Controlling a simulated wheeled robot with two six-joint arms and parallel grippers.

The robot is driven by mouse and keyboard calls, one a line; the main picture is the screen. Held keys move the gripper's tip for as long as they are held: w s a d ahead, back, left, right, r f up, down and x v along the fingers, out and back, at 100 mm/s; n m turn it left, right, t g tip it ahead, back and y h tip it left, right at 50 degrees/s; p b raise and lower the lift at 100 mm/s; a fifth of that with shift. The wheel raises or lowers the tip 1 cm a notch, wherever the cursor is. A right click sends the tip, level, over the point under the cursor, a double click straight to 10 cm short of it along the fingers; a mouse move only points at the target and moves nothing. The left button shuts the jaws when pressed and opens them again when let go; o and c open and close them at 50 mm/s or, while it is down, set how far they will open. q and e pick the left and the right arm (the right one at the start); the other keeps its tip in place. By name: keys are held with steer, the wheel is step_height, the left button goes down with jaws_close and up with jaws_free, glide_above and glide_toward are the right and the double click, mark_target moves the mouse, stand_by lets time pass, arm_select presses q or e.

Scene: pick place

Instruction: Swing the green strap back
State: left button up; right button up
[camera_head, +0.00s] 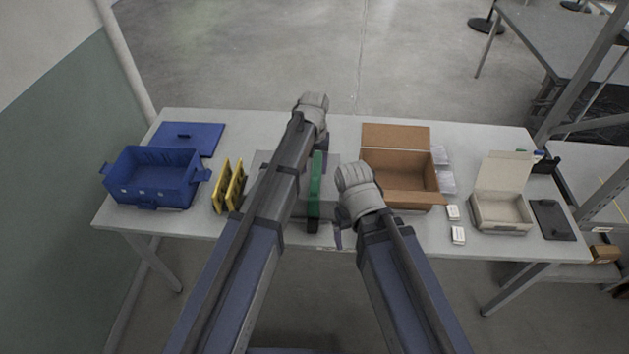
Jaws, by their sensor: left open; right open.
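The green strap (316,187) runs front to back over a grey box or block (264,157) at the middle of the table. My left arm crosses over the box and hides much of it. My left gripper (322,141) is open near the far end of the strap; its fingers are mostly hidden behind my wrist. My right gripper (338,238) is open at the table's front edge, to the right of the strap's near end. Whether either gripper touches the strap cannot be told.
A blue bin (152,198) with a blue lid (188,137) behind it and yellow-black pieces (228,187) stand at the left. An open cardboard box (412,202), small white boxes (458,235), a cream box (502,215) and a dark tray (551,222) fill the right.

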mark_target(314, 181)
arm_select(q)
step_height(314, 181, down, 5)
steer(key=b, duration=0.4)
steer(key=shift+f, duration=0.15)
jaws_close()
stand_by(1.0)
